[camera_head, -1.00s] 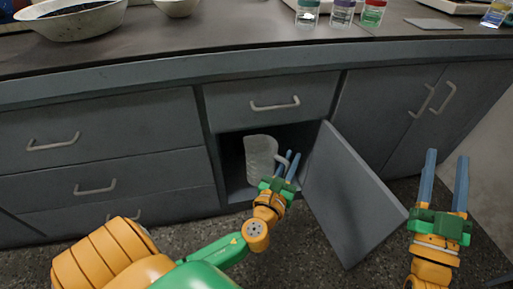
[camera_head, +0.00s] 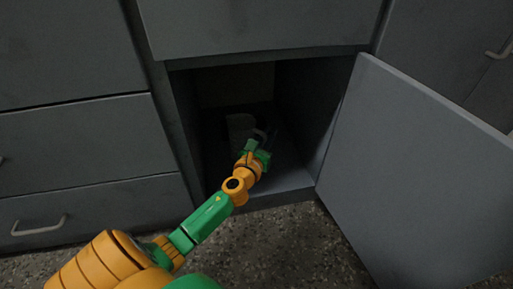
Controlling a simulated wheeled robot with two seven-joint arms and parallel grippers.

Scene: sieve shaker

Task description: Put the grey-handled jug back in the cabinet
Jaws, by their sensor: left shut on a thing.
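The grey-handled jug (camera_head: 238,127) is a pale, clear vessel, dim in the shadow inside the open cabinet (camera_head: 292,181). Its handle (camera_head: 261,134) is on its right side. My left gripper (camera_head: 265,141) reaches into the cabinet and is shut on the jug at its handle. The fingertips are dark and hard to make out. I cannot tell whether the jug's base touches the cabinet floor. My right gripper is out of view.
The cabinet door (camera_head: 415,165) stands open to the right. Closed drawers (camera_head: 85,150) are at the left, and a drawer front (camera_head: 255,25) is above the opening. The cabinet floor right of the gripper is bare. Speckled floor (camera_head: 290,245) lies in front.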

